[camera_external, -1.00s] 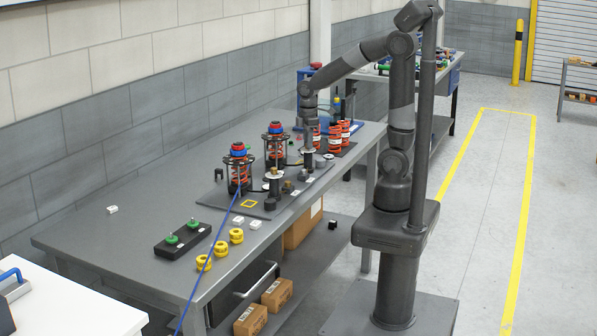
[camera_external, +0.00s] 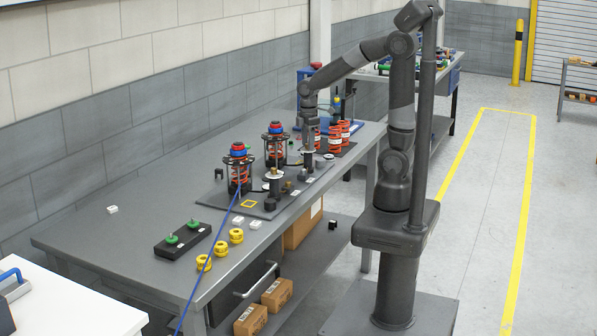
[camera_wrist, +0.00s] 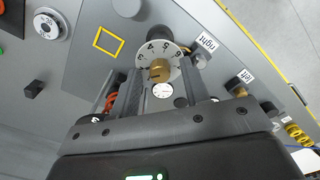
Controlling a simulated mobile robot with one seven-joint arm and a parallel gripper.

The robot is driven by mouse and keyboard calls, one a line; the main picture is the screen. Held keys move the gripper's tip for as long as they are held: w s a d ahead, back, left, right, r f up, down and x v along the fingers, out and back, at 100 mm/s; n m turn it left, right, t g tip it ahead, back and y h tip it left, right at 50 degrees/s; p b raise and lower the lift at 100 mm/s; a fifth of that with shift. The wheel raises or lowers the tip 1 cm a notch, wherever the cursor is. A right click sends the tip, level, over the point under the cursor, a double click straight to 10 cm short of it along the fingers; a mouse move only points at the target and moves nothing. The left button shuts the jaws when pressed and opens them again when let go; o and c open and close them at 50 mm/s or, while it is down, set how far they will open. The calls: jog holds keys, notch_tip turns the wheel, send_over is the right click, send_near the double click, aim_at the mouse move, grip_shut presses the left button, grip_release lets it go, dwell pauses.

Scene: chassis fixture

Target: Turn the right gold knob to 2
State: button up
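The gold knob (camera_wrist: 160,73) sits in the middle of a white numbered dial (camera_wrist: 151,52) in the wrist view. The digits 4, 5 and 6 are readable along its far rim; the near part is partly hidden, and I cannot tell which number the knob points to. A "right" label (camera_wrist: 207,42) lies beside this dial. My gripper (camera_wrist: 160,84) is open, with one finger on each side of the knob and gaps showing. In the external view my gripper (camera_external: 308,146) points down over the white dial (camera_external: 308,151).
A "left" label (camera_wrist: 245,77) lies to the right. Another white dial (camera_wrist: 50,25) is at upper left. Red spring assemblies (camera_external: 239,172) stand close by on the bench. A yellow square outline (camera_wrist: 109,40) marks bare plate.

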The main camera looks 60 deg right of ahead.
notch_tip(320, 180, up, 11)
dwell(0.7)
jog(key=shift+f, duration=0.15)
jog(key=s+m+t, duration=0.5)
jog(key=s+m, duration=0.5)
jog(key=s, duration=0.1)
jog(key=shift+f+t, duration=0.3)
jog(key=shift+f, duration=0.05)
jog(key=shift+c, duration=0.2)
dwell(3.3)
